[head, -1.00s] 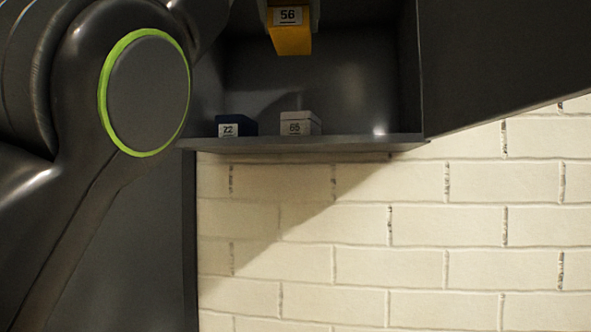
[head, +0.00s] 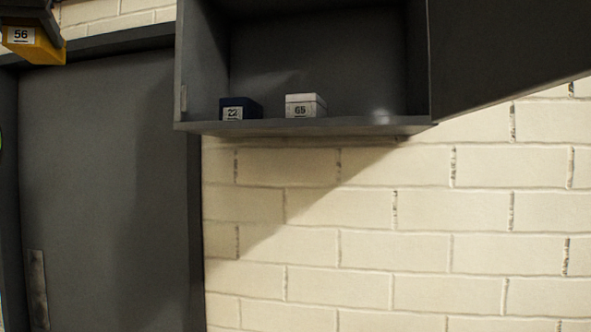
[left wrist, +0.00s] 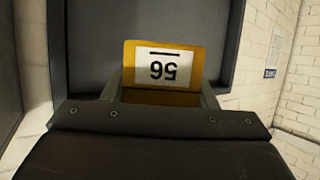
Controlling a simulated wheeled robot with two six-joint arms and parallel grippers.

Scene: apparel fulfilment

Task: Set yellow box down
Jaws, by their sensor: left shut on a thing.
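The yellow box (head: 36,48) with a white label reading 56 is at the top left of the head view, in front of the wall and the top of a grey door. My left gripper (head: 32,14) is only partly in that view, at the top left corner, and is shut on the box. In the left wrist view the yellow box (left wrist: 190,64) sits between the fingers of my left gripper (left wrist: 162,92), its label upside down. It is held in the air, touching no surface that I can see. My right gripper is not in view.
An open grey wall cabinet (head: 300,129) holds a dark blue box (head: 241,108) labelled 22 and a white box (head: 305,105) labelled 65. Its shelf is clear to the right of them. The cabinet door (head: 500,50) stands open at right. A grey door (head: 100,180) is at left.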

